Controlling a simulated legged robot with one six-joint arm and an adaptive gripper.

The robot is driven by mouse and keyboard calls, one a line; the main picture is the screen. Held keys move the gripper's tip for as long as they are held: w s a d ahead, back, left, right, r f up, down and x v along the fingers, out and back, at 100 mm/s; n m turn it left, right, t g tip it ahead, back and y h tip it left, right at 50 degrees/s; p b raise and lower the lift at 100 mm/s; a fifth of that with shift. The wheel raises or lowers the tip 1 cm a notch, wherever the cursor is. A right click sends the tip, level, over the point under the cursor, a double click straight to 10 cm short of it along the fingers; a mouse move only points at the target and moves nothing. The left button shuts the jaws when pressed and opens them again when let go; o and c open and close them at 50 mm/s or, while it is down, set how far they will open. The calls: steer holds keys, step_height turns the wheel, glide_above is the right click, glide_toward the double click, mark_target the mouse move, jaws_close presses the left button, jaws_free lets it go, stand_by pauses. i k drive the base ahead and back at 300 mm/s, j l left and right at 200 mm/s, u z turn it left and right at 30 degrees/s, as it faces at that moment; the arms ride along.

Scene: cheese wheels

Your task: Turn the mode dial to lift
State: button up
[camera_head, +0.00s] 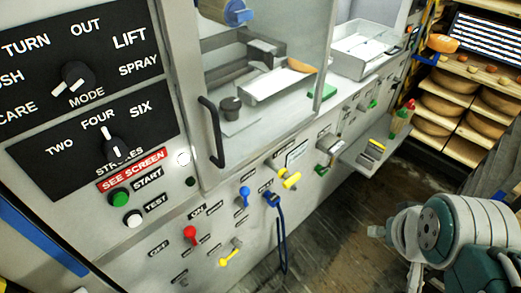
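The mode dial (77,75) is a black knob on a black panel at the upper left. White labels around it include TURN, OUT, LIFT (130,39), SPRAY and CARE, with others cut off at the left edge. White marks show on the knob's lower left side, on the side of CARE, away from LIFT. My arm shows at the lower right, well apart from the dial. A small grey part, which seems to be my gripper (385,231), shows partly behind the arm links. Its fingers cannot be made out, and nothing touches the dial.
Below is a strokes dial (112,148) with its white mark towards FOUR. START (119,197) and TEST (134,219) buttons sit under it. A door handle (212,132) juts out to the right. Valves, a blue hose (281,235) and a side shelf (372,155) line the machine front.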

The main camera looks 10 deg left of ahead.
mark_target(76, 75)
steer(key=u, duration=0.45)
steer(key=j+u, duration=0.1)
steer(key=u, duration=0.35)
steer(key=j+u, duration=0.1)
steer(key=u, duration=0.35)
steer(key=j+u, duration=0.1)
steer(key=u, duration=0.3)
steer(key=k+z, duration=0.1)
steer(key=z, duration=0.35)
